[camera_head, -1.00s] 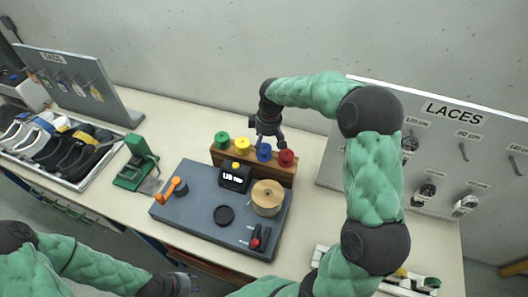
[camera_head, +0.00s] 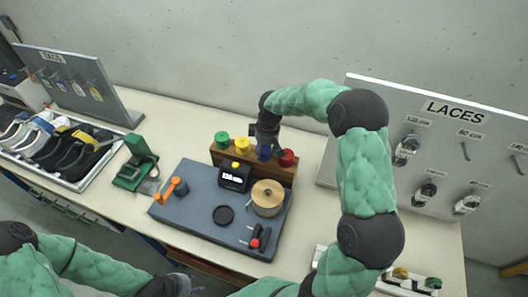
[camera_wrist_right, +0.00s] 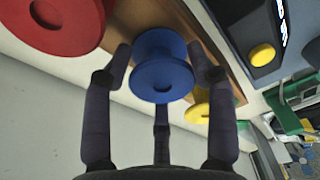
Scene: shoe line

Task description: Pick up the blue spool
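The blue spool (camera_head: 264,152) stands on the wooden rack (camera_head: 262,171) between the yellow spool (camera_head: 242,145) and the red spool (camera_head: 287,158). In the right wrist view the blue spool (camera_wrist_right: 161,68) lies between the spread fingers. My right gripper (camera_head: 265,146) is open around it from above and behind; its fingers (camera_wrist_right: 162,75) flank the spool, and I cannot tell whether they touch it. My left gripper (camera_head: 180,286) is low at the bottom edge, away from the spools; its fingers are too unclear to judge.
A green spool (camera_head: 222,138) stands at the rack's left end. In front is a grey base (camera_head: 190,205) with a display box (camera_head: 234,177), a tan spool (camera_head: 267,196) and an orange crank (camera_head: 173,190). The LACES board (camera_head: 455,160) stands to the right.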

